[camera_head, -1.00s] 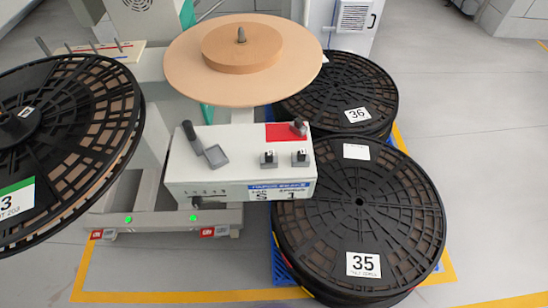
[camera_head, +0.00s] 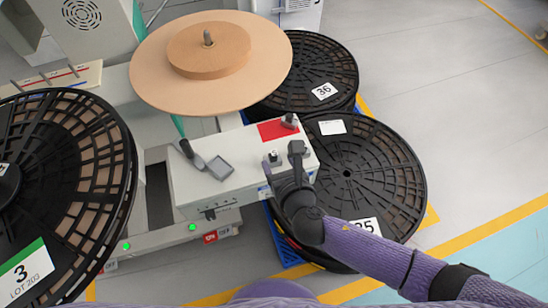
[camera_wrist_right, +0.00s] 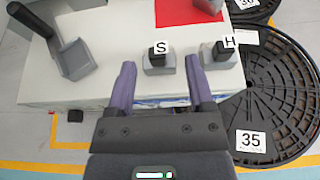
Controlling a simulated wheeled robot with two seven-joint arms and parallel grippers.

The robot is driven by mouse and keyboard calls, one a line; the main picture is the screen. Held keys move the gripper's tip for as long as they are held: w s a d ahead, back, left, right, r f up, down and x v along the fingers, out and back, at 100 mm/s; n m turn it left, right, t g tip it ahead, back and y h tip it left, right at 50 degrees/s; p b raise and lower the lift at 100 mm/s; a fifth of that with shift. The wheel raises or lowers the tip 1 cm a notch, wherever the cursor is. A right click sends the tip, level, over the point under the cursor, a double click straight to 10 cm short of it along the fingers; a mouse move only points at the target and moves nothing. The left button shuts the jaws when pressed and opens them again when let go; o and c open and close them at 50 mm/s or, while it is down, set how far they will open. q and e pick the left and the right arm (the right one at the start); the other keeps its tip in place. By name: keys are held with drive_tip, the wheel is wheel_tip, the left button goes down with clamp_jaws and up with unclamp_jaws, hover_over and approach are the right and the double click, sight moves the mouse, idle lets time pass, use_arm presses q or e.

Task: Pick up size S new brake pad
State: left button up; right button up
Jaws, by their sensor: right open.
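The size S brake pad (camera_wrist_right: 158,56) is a small black block with a white "S" label on a grey holder, on top of the white station box (camera_wrist_right: 85,95). In the head view it (camera_head: 273,158) sits near the box's right end. My right gripper (camera_wrist_right: 160,80) is open and empty, its two purple fingers apart, with the S pad seen between and just beyond their tips. In the head view the right gripper (camera_head: 282,163) hovers at the box's front edge. A similar block labelled "H" (camera_wrist_right: 221,51) stands just right of the right finger. My left gripper is not in view.
A red patch (camera_head: 277,132) with a grey-and-black piece (camera_head: 289,121) lies behind the pads. A lever (camera_head: 191,154) stands on the box's left part. Black reels 35 (camera_head: 385,175) and 36 (camera_head: 310,70) are on the right, reel 3 (camera_head: 70,190) on the left.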

sight(274, 158)
drive_tip(key=b+x, duration=0.1)
drive_tip(key=x, duration=0.1)
drive_tip(key=b+x, duration=0.2)
drive_tip(key=x, duration=0.1)
drive_tip(key=shift+s+a+f, duration=0.1)
drive_tip(key=shift+a+f, duration=0.05)
drive_tip(key=shift+f, duration=0.2)
drive_tip(key=shift+r, duration=0.2)
drive_tip(key=shift+c, duration=1.1)
clamp_jaws()
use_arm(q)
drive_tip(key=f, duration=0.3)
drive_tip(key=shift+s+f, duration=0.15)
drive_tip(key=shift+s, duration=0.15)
